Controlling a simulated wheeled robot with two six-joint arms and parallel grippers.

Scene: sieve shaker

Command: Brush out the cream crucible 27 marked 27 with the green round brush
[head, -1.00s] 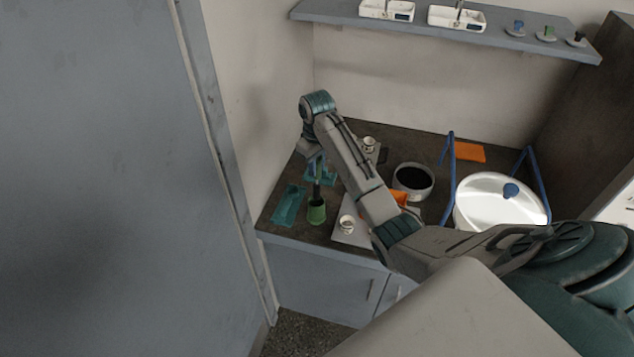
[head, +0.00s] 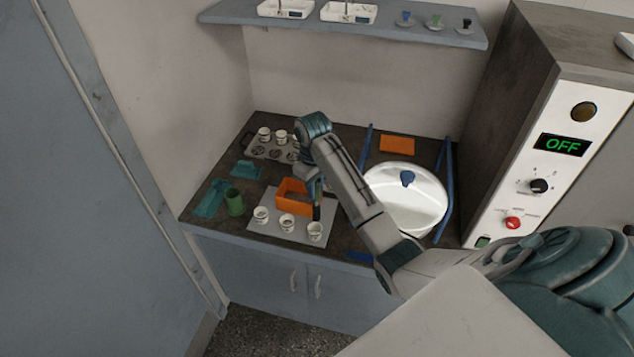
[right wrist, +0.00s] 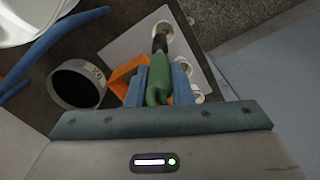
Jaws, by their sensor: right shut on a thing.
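My right gripper (head: 314,190) points down over the front of the bench, shut on the green round brush (right wrist: 158,82). The brush has a green handle and a dark head (head: 316,212). Its head is at the right-hand cream crucible (head: 315,232) of the front row; the wrist view shows it overlapping that crucible's mouth (right wrist: 167,28). I cannot tell whether the bristles are inside. Two more cream crucibles, a middle one (head: 287,222) and a left one (head: 261,215), stand beside it on a grey board (head: 254,228). The number 27 is not readable. My left gripper is not in view.
An orange square frame (head: 281,196) stands behind the crucibles. A green cup (head: 235,204) and teal trays (head: 211,198) are at left. A rack (head: 250,150) with crucibles is behind. A white basin (head: 425,205) with blue rails is at right. A dark-bottomed pan (right wrist: 78,85) shows in the wrist view.

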